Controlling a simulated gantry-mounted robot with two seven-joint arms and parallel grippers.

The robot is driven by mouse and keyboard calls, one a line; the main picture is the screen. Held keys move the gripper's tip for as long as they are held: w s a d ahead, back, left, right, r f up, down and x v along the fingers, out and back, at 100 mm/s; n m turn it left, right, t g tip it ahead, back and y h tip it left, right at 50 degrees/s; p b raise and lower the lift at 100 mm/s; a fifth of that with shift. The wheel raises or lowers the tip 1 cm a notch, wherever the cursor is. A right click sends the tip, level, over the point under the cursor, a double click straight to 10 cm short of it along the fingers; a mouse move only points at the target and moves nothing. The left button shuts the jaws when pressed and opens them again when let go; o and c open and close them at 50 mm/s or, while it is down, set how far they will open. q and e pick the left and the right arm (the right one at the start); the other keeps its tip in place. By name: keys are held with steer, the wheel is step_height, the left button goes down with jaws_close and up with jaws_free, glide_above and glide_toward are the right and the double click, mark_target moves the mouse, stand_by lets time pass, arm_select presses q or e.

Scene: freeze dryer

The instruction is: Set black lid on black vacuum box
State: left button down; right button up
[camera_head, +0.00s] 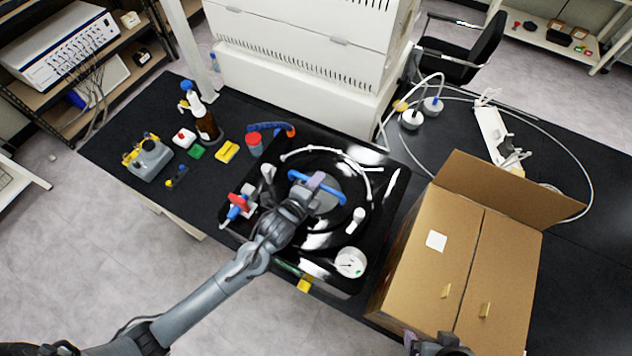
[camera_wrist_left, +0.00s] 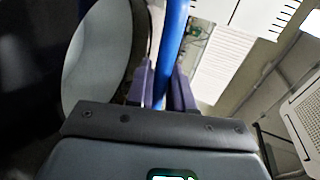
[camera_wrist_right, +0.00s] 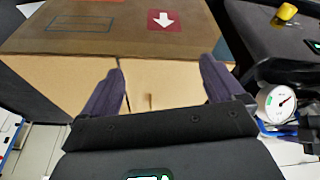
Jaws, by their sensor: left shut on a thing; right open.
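The black lid (camera_head: 345,215) is glossy, with a pale grey disc and a blue handle (camera_head: 328,186) at its middle. It appears over the glossy black vacuum box (camera_head: 392,190); I cannot tell whether they touch. My left gripper (camera_head: 305,193) is shut on the blue handle, whose bar passes between its fingers in the left wrist view (camera_wrist_left: 168,50). The gripper and wrist hide part of the lid. My right gripper (camera_head: 440,346) is at the bottom edge of the head view. In the right wrist view its fingers (camera_wrist_right: 162,85) are open and empty before the cardboard box.
A cardboard box (camera_head: 455,245) with a raised flap stands right of the vacuum box. A white gauge (camera_head: 351,262) sits at the vacuum box's front corner. Left are a brown bottle (camera_head: 206,122), a grey device (camera_head: 148,158) and small coloured parts. A white machine (camera_head: 305,75) stands behind.

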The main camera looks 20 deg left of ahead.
arm_select(q)
steer(key=shift+f, duration=0.3)
arm_select(e)
steer(key=shift+a+f, duration=0.1)
stand_by(0.7)
